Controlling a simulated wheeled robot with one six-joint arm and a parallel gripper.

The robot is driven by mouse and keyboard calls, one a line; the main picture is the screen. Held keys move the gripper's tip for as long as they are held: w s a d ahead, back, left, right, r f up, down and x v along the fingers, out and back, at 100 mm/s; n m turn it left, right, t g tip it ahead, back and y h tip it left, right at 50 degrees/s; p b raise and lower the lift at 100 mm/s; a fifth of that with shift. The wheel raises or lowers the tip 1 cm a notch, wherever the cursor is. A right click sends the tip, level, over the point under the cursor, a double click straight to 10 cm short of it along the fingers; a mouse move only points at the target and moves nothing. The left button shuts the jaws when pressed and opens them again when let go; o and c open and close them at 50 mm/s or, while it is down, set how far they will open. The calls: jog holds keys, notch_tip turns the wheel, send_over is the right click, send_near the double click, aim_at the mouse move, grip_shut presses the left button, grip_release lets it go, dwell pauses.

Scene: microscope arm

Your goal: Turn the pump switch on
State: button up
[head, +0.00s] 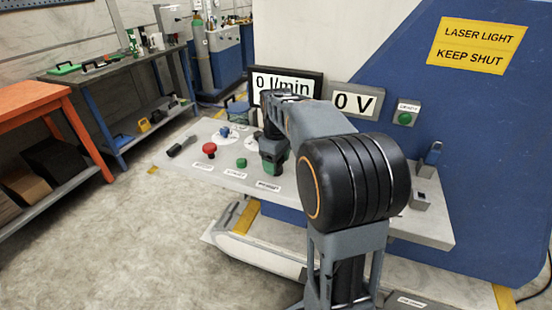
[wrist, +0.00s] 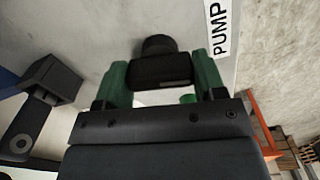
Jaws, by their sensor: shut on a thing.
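The pump switch (wrist: 161,70) is a black knob with a bar-shaped grip on the grey panel, beside a white label reading PUMP (wrist: 219,30). My gripper (wrist: 160,64) has its two green fingers on either side of the bar and is shut on it. In the head view my gripper (head: 273,162) is down at the panel, and my arm hides the switch there. A display (head: 287,84) behind it reads 0 l/min. I cannot tell which setting the switch points to.
On the panel (head: 330,200), a red mushroom button (head: 209,149), a green button (head: 242,162), a blue fitting (head: 224,132) and a black handle (head: 180,147) stand left of my gripper. A 0 V display (head: 355,101) stands behind. A grey block (head: 420,201) is at the right.

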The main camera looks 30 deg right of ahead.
jog(key=m+p, duration=0.2)
jog(key=m, duration=0.2)
jog(key=shift+r+m, duration=0.15)
jog(key=shift+m, duration=0.15)
jog(key=m+p, duration=0.1)
jog(key=m, duration=0.2)
jog(key=shift+m+p, duration=0.4)
jog(key=m+p, duration=0.1)
jog(key=m, duration=0.3)
jog(key=shift+m+p, duration=0.6)
jog(key=shift+m, duration=1.3)
jog(key=o, duration=0.9)
notch_tip(320, 180, up, 14)
jog(key=shift+f+p, duration=0.2)
jog(key=shift+p, duration=0.5)
